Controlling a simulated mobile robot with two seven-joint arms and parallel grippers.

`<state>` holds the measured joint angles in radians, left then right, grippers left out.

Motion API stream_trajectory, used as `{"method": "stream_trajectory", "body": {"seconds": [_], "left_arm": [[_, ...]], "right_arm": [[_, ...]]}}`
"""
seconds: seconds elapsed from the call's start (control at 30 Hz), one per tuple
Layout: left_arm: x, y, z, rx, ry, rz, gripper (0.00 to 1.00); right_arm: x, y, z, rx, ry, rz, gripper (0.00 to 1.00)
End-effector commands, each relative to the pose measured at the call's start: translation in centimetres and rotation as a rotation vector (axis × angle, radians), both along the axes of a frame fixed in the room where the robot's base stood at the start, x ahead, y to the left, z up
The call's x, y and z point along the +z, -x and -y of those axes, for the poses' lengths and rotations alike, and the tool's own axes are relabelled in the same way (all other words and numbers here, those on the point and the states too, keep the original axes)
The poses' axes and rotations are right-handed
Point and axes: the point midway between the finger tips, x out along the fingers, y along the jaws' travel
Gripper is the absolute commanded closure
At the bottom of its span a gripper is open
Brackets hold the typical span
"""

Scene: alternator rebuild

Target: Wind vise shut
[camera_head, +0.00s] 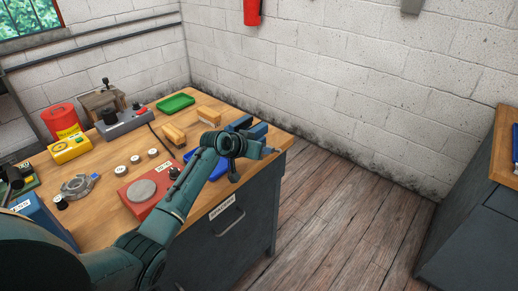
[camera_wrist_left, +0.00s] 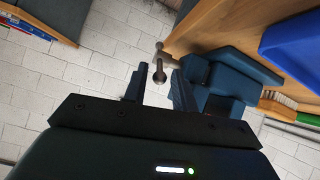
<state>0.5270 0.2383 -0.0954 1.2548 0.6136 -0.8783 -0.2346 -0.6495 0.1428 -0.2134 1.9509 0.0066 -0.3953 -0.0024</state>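The blue vise (camera_head: 258,130) sits at the right front corner of the wooden bench, partly hidden by my left arm. It also shows in the left wrist view (camera_wrist_left: 230,82), with its metal screw and handle bar (camera_wrist_left: 160,62) reaching out from the body. My left gripper (camera_wrist_left: 160,88) is open, its two dark fingers apart. The round end of the handle appears between and just beyond the fingertips; I cannot tell whether they touch. In the head view the left gripper (camera_head: 256,150) is beside the vise at the bench edge. My right gripper is not in view.
A blue tray (camera_wrist_left: 290,42) lies close to the vise. A red block with a grey disc (camera_head: 146,191), wooden brushes (camera_head: 174,134), a green tray (camera_head: 176,103) and a red can (camera_head: 62,118) stand on the bench. The floor to the right is clear.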

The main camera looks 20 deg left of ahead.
Motion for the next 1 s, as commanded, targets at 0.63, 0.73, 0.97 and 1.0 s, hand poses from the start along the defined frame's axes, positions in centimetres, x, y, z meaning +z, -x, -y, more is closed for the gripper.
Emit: {"method": "stream_trajectory", "body": {"seconds": [0.63,0.73,0.97,1.0], "left_arm": [[2.6,3.4,-1.4,0.000,-0.004,0.004,0.70],[3.7,5.0,-2.0,0.001,-0.003,0.004,0.70],[6.2,8.3,-3.0,0.000,-0.003,0.002,0.70],[6.6,8.7,-3.3,0.000,-0.003,0.002,0.70]], "right_arm": [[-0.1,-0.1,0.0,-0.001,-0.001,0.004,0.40],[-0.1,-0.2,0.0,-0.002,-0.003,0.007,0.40],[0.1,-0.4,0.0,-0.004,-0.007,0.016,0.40],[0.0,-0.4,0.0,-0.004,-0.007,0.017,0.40]]}}
